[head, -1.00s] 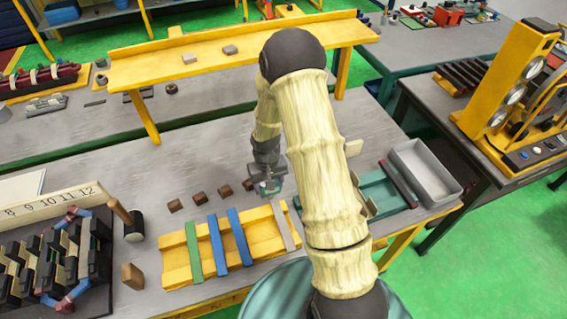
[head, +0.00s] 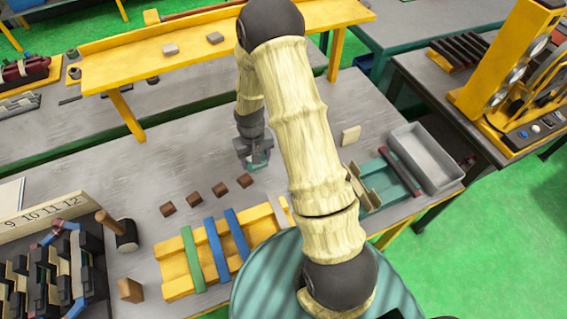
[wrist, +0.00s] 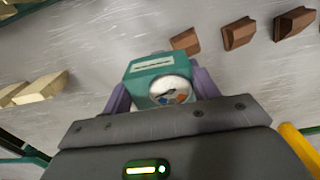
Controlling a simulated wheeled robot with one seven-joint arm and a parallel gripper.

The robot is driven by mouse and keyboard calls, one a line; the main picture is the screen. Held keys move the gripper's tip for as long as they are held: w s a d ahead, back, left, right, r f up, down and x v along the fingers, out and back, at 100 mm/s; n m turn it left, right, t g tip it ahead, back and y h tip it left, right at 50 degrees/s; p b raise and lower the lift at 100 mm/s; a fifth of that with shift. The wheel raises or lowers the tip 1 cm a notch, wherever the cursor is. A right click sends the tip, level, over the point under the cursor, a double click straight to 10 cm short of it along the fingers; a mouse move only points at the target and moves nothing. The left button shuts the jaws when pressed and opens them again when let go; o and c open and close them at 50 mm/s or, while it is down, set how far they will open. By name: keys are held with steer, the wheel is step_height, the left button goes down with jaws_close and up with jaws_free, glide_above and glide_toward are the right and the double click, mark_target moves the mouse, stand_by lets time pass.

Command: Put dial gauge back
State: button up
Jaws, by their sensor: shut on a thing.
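The dial gauge is a small teal block with a round white dial face. In the wrist view the dial gauge (wrist: 160,82) sits between the two purple-grey fingers of my gripper (wrist: 160,92). In the head view my gripper (head: 256,158) points down over the grey bench, just behind the row of brown blocks, with the teal dial gauge (head: 257,165) at its tip. My gripper is shut on the gauge. I cannot tell how high the gauge is above the bench.
Brown blocks (head: 220,189) lie in a row near the gripper. A yellow rack (head: 172,262) with green and blue bars is in front. A teal tray (head: 372,196) and grey bin (head: 440,170) stand to the right. A raised yellow shelf (head: 140,65) runs behind.

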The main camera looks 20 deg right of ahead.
steer(key=shift+w+d, duration=0.15)
steer(key=shift+d, duration=0.05)
steer(key=w+d+r+b, duration=0.1)
steer(key=d+r+b, duration=0.4)
steer(key=d, duration=0.5)
steer(key=shift+r, duration=0.55)
steer(key=shift+w, duration=0.1)
step_height(320, 180, down, 6)
steer(key=shift+f+p, duration=0.15)
steer(key=shift+p, duration=0.2)
step_height(320, 180, down, 4)
steer(key=shift+r+p, duration=0.25)
steer(key=shift+p, duration=0.2)
steer(key=shift+f, duration=0.15)
